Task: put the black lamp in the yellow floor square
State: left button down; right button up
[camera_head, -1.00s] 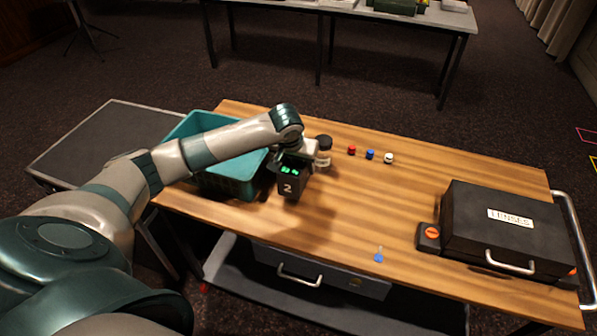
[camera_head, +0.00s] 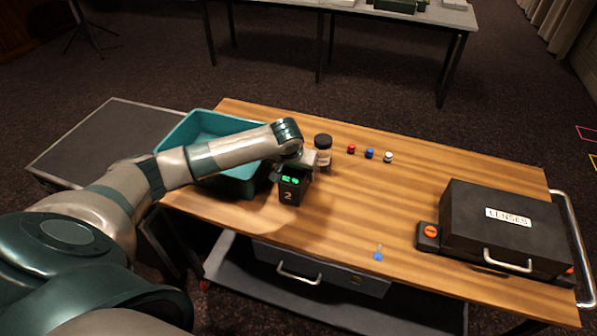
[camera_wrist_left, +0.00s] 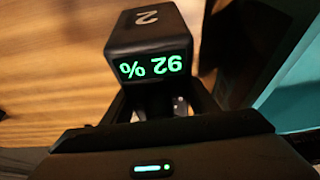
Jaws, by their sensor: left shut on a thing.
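My left gripper (camera_head: 293,166) is shut on a black battery block (camera_head: 290,190) marked 2, over the wooden bench top. The block's green display reads 92 % in the left wrist view (camera_wrist_left: 152,40), upside down. I cannot tell whether the block touches the bench. No black lamp can be made out. A short yellow line (camera_head: 594,156) on the floor at the right edge may be part of the yellow square; the rest is out of view. My right gripper is not in view.
A teal bin (camera_head: 171,146) is beside my left forearm. A black-lidded jar (camera_head: 323,153) stands close behind the gripper. Red, blue and white caps lie further right. A black LENSES case (camera_head: 508,235) sits at the right, beside an orange-knobbed black block (camera_head: 428,238). The bench middle is clear.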

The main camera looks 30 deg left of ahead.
pick_arm(q)
jog(key=c, duration=0.7)
grip_release()
jog(key=b+v, duration=0.2)
jog(key=v, duration=0.9)
jog(key=shift+s+d, duration=0.1)
jog(key=shift+s+r, duration=0.2)
jog(key=shift+r, duration=0.3)
jog(key=shift+o, duration=0.3)
